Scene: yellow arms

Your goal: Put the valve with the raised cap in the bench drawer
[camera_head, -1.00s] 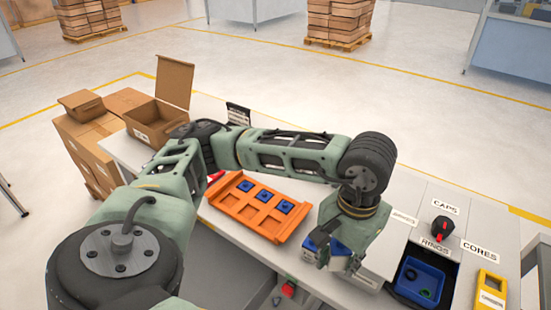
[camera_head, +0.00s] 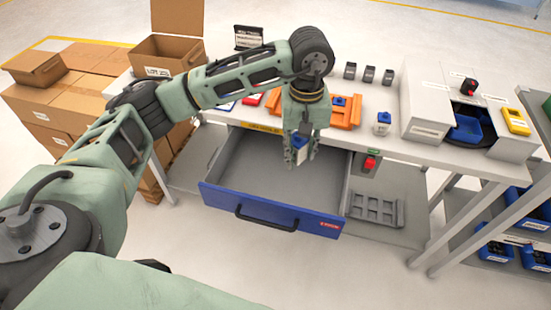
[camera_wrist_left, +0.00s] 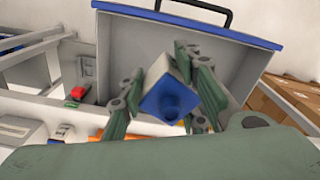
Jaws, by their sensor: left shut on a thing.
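My left gripper (camera_head: 301,158) is shut on a pale valve with a blue top (camera_head: 299,142), held above the open drawer. I cannot tell how high that feature stands. The bench drawer (camera_head: 225,200) is pulled out, with a blue front and a bare grey inside; it also shows in the left wrist view (camera_wrist_left: 130,50). Another pale valve with a blue top (camera_head: 383,122) stands on the bench. My right gripper is not in view.
An orange tray (camera_head: 347,112) lies behind my gripper, partly hidden. Several small dark blocks (camera_head: 368,75) stand at the back of the bench. A grey cabinet with a blue bin (camera_head: 467,130) is at the right. Cardboard boxes (camera_head: 75,95) are at the left.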

